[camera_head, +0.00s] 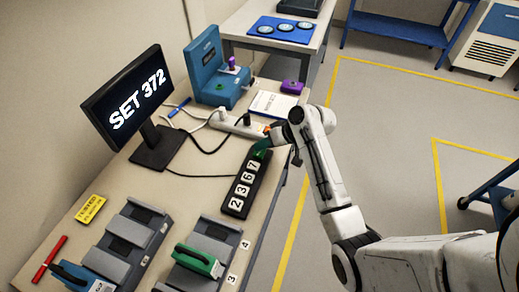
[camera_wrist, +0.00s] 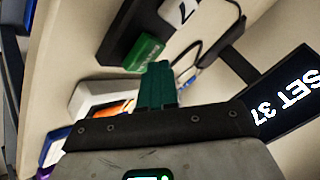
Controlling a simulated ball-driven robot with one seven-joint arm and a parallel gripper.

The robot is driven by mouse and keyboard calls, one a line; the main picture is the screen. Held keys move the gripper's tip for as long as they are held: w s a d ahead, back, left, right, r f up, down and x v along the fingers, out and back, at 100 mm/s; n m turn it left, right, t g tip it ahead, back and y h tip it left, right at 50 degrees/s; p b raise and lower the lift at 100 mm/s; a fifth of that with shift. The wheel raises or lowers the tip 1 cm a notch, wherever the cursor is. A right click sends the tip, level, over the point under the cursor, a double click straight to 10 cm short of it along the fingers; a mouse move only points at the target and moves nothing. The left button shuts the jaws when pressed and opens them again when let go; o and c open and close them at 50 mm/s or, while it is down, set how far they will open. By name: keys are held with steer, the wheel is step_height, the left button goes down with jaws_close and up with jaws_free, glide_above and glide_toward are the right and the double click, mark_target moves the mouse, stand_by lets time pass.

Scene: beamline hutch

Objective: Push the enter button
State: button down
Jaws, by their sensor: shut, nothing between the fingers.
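The monitor (camera_head: 124,97) reads "SET 372". A black strip (camera_head: 238,208) on the table carries white squares reading 2, 3, 6, 7 from its near end to its far end. A green button (camera_head: 258,154) is at its far end, partly hidden by my gripper; in the wrist view the green button (camera_wrist: 145,50) shows beside a white square. My gripper (camera_head: 266,144) is over that end of the strip, its teal fingers (camera_wrist: 158,84) shut and empty. The fingertips appear close to the button; I cannot tell if they touch it.
A white power strip (camera_head: 237,124) with cables lies just behind the strip. A blue box (camera_head: 209,75), a purple block (camera_head: 292,86) and a card (camera_head: 273,104) stand farther back. Grey holders (camera_head: 127,240), with a green-handled block (camera_head: 198,261), fill the near table.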

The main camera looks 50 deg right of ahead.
mark_target(263, 151)
steer(key=shift+r+p, duration=0.35)
steer(key=shift+r, duration=0.15)
step_height(263, 151, up, 5)
steer(key=p, duration=0.5)
steer(key=shift+r, duration=0.1)
stand_by(0.7)
